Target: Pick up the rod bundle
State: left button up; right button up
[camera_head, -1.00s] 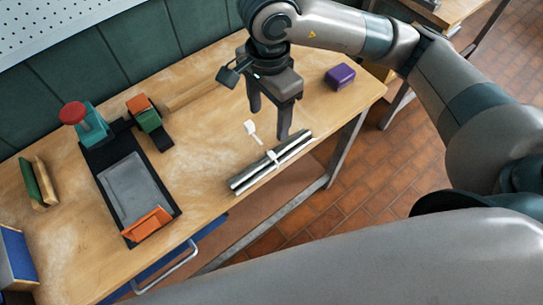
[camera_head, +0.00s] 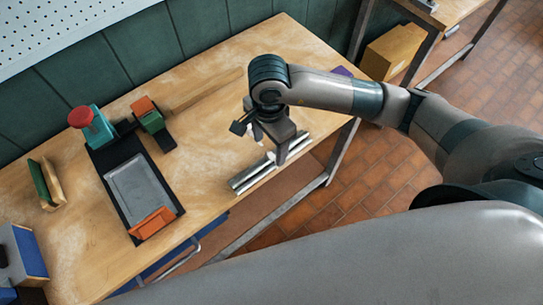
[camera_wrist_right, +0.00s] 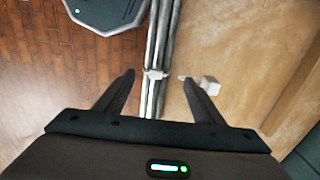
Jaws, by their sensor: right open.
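The rod bundle (camera_head: 252,177) is several thin grey metal rods lying side by side near the front edge of the wooden table. In the right wrist view the bundle (camera_wrist_right: 163,40) runs lengthwise between my fingers, with a white tie (camera_wrist_right: 156,74) around it and a white tag (camera_wrist_right: 209,86) sticking out to the right. My right gripper (camera_head: 271,147) is above the bundle and hides part of it. In the wrist view this gripper (camera_wrist_right: 159,78) is open, one finger on each side of the rods, not closed on them. My left gripper is not in view.
A black board with a grey tray (camera_head: 138,190), an orange block (camera_head: 153,222) and a red-knobbed teal piece (camera_head: 92,127) is to the left. A purple block (camera_head: 342,72) is partly hidden behind my arm. The table (camera_head: 205,160) is clear left of the bundle.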

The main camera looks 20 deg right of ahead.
aim_at(271, 157)
jog(key=shift+f, duration=0.15)
jog(key=shift+s+d+f+p, duration=0.1)
jog(key=shift+s+f+p, duration=0.05)
jog(key=shift+f+p, duration=0.35)
jog(key=shift+s+d+f+p, duration=0.1)
jog(key=shift+s+f+p, duration=0.05)
jog(key=shift+f+p, duration=0.3)
jog(key=shift+s+f+p, duration=0.1)
jog(key=shift+f+p, duration=0.5)
jog(key=shift+f, duration=1)
jog(key=c, duration=1.6)
jog(key=shift+o, duration=0.2)
jog(key=shift+r, duration=0.15)
